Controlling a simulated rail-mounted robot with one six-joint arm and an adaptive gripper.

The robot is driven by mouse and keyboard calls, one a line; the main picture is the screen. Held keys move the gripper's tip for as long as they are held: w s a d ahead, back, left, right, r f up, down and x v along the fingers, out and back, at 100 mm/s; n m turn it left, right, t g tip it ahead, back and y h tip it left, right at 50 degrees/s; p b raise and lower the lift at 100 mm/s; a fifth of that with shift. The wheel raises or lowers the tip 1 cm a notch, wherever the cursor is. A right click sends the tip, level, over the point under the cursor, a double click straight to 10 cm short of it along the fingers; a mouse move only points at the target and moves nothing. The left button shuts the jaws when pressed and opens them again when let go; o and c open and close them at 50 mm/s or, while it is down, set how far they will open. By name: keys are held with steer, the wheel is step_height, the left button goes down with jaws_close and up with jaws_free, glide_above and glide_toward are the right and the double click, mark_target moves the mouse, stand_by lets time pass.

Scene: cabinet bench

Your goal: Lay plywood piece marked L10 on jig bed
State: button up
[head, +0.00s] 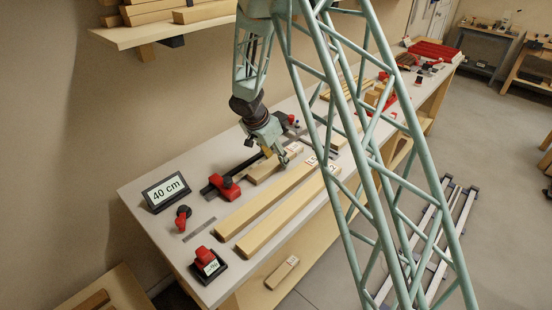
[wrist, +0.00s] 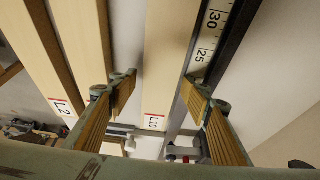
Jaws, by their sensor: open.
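The plywood piece marked L10 (wrist: 166,60) is a pale strip with its label near the end, in the middle of the wrist view. In the head view a short pale piece (head: 262,171) lies on the bench under my gripper (head: 270,153); its label is too small to read. My gripper (wrist: 158,98) is open, one finger on each side of the L10 strip in the wrist view, with gaps showing. I cannot tell how far the fingertips are above the bench. A black rail with a red stop (head: 225,186) lies beside the piece. I cannot tell which part is the jig bed.
Two longer strips (head: 266,197) lie in front; one in the wrist view is marked L2 (wrist: 40,70). A scale (wrist: 208,45) runs along the black rail. A 40 cm sign (head: 166,191) and red-topped block (head: 206,260) stand at the bench's near end. A shelf (head: 150,35) overhangs behind.

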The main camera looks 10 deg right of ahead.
steer(key=shift+r+p, duration=0.2)
steer(key=shift+p, duration=0.1)
steer(key=shift+a+r, duration=0.15)
steer(key=shift+r, duration=0.15)
steer(key=v, duration=1.1)
steer(key=shift+s+r, duration=0.1)
steer(key=shift+r, duration=0.1)
stand_by(0.4)
